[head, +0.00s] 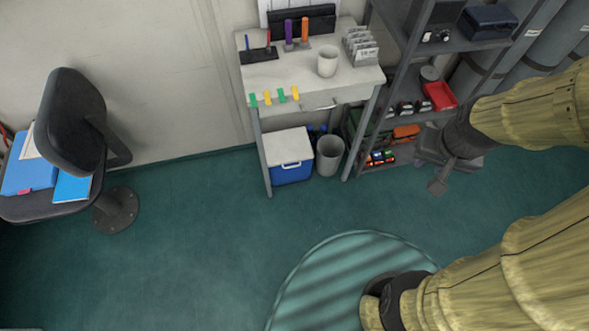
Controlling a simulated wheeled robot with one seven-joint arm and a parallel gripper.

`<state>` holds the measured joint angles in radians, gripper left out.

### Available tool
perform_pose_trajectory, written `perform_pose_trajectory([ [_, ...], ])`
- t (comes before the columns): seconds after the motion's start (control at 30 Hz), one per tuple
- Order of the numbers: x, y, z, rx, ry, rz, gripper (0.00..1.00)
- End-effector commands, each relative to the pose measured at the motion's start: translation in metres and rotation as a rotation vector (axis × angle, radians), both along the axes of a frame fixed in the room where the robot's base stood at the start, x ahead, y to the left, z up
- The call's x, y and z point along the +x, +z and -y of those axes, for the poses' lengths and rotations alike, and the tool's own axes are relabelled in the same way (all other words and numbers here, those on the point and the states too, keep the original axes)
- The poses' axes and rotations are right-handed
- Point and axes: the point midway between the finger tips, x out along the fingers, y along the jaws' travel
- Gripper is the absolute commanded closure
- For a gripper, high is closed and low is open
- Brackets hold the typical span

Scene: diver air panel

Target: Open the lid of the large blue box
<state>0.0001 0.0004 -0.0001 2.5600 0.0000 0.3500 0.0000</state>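The large blue box (291,174) is a cooler with a blue body. It stands on the floor under the small white desk. Its white lid (287,147) lies shut on top, and a pale handle shows along its front. My gripper (438,184) is at the right, in front of the shelf rack, well to the right of the box and apart from it. My gripper is dark and small here, and its finger gap is not clear. I see nothing held in it.
A grey waste bin (330,155) stands close beside the box on its right. Desk legs flank them. The desk (327,91) overhangs the box. A shelf rack (402,75) is to the right. A chair (75,120) with blue folders is at left. The green floor (200,230) between is clear.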

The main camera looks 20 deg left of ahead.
Motion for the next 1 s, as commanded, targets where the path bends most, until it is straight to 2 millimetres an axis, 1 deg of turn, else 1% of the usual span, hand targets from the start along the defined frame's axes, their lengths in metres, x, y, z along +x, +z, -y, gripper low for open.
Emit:
perform_pose_trajectory([
  [0.07, 0.0, -0.001, 0.0, 0.0, 0.0, 0.001, 0.69],
  [0.17, 0.003, -0.01, 0.0, -0.002, 0.001, 0.002, 0.69],
  [0.27, 0.011, -0.032, -0.001, -0.005, 0.004, 0.005, 0.69],
  [0.37, 0.025, -0.065, -0.005, -0.008, 0.012, 0.013, 0.69],
  [0.4, 0.031, -0.081, -0.006, -0.007, 0.015, 0.017, 0.69],
  [0.47, 0.041, -0.106, -0.008, -0.003, 0.017, 0.025, 0.69],
  [0.5, 0.048, -0.123, -0.01, 0.001, 0.022, 0.03, 0.69],
  [0.67, 0.073, -0.188, -0.021, 0.032, 0.033, 0.052, 0.69],
  [0.7, 0.079, -0.204, -0.025, 0.044, 0.036, 0.059, 0.69],
  [0.77, 0.087, -0.229, -0.03, 0.063, 0.038, 0.066, 0.69],
  [0.8, 0.092, -0.246, -0.034, 0.077, 0.043, 0.072, 0.69],
  [0.87, 0.099, -0.271, -0.04, 0.102, 0.044, 0.079, 0.69],
  [0.9, 0.104, -0.288, -0.045, 0.12, 0.045, 0.084, 0.69],
  [0.97, 0.111, -0.313, -0.052, 0.148, 0.046, 0.092, 0.69],
  [1.0, 0.115, -0.33, -0.057, 0.17, 0.046, 0.096, 0.69],
])
